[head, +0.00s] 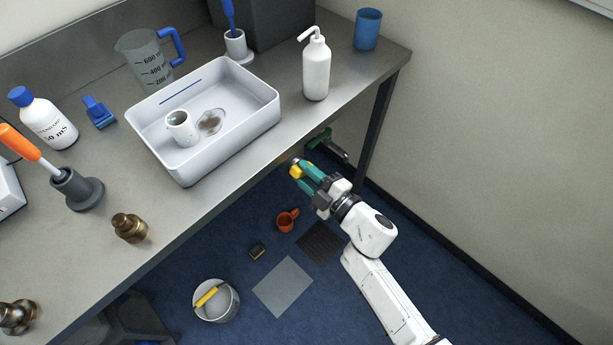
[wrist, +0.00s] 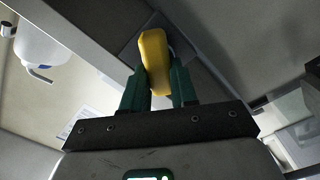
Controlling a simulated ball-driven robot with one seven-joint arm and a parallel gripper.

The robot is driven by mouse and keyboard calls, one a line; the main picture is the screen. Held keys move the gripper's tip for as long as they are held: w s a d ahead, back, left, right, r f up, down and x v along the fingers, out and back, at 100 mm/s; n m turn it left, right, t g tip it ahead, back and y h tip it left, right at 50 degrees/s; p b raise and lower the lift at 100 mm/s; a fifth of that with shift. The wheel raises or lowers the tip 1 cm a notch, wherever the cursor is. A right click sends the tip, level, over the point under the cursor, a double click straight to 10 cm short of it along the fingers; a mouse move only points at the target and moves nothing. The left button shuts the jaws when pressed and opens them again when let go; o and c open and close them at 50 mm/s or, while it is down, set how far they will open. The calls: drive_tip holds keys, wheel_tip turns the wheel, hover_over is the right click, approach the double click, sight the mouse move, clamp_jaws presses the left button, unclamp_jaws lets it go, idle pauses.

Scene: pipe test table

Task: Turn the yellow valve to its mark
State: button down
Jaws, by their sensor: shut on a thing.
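The yellow valve (wrist: 154,55) is a lever-like handle at the top middle of the wrist view. A small part of the yellow valve (head: 296,171) shows in the head view, below the table's front edge. My gripper (wrist: 160,85) has green fingers, one on each side of the handle, and is shut on it. In the head view my gripper (head: 302,172) reaches in from the lower right. The valve's mark cannot be made out in either view.
A green-handled fitting (head: 322,139) sits under the table edge close behind my gripper. The table (head: 215,205) overhangs this spot. A squeeze bottle (head: 316,68) and a white tray (head: 255,128) stand above.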

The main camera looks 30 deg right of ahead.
drive_tip(key=n+b, duration=0.1)
drive_tip(key=n, duration=0.1)
drive_tip(key=n+b, duration=0.1)
drive_tip(key=n, duration=0.1)
drive_tip(key=shift+a+f, duration=0.15)
drive_tip(key=shift+f, duration=0.05)
drive_tip(key=shift+n+b, duration=0.75)
drive_tip(key=shift+n, duration=0.55)
drive_tip(key=shift+a, duration=0.1)
drive_tip(key=c, duration=0.9)
unclamp_jaws()
drive_tip(key=shift+f, duration=0.1)
drive_tip(key=b+v, duration=0.1)
drive_tip(key=v, duration=0.9)
drive_tip(key=shift+s+d, duration=0.2)
drive_tip(key=shift+s, duration=0.15)
